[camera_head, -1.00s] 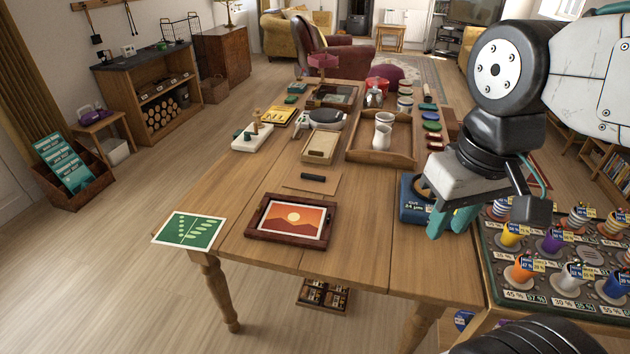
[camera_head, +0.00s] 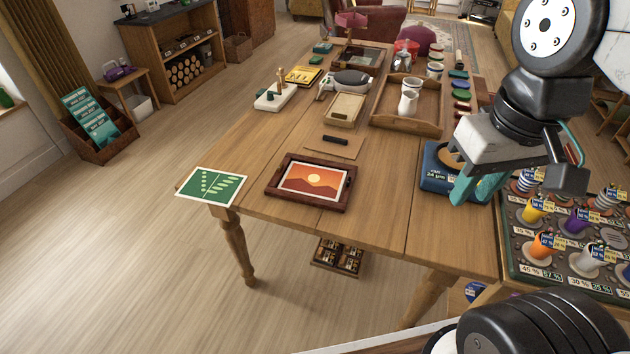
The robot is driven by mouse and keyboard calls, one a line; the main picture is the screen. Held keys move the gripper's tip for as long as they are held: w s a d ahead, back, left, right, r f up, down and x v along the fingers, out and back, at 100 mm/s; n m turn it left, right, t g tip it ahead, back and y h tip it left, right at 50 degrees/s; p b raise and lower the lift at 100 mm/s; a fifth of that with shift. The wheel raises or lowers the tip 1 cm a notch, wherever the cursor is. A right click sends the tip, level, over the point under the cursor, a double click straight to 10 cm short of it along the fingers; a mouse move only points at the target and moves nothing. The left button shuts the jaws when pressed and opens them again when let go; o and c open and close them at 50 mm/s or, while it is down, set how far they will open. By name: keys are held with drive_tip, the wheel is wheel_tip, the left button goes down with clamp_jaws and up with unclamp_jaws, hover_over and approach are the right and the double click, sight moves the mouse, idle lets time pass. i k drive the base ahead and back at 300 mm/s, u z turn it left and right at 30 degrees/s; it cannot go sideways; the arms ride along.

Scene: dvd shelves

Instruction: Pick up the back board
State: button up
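A thin brown board (camera_head: 347,149), which looks like the back board, lies flat on the wooden table behind the picture frame. A short black bar (camera_head: 335,139) lies on or against it. The dark red-brown frame (camera_head: 274,189) lies flat with an orange sunset picture (camera_head: 312,180) in it. My gripper (camera_head: 476,192) has teal fingers pointing down at the right. They appear apart, with nothing seen between them. The gripper is right of the board and frame, in front of or above a blue box (camera_head: 432,172), which it partly hides.
Behind the board are a shallow box (camera_head: 345,110) and a wooden tray (camera_head: 418,121) with white jugs.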

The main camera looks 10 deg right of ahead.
sight(337, 144)
drive_tip(key=u, duration=2.05)
drive_tip(key=i, duration=1.7)
drive_tip(key=z, duration=3.15)
drive_tip(key=i, duration=0.5)
drive_tip(key=u, duration=0.1)
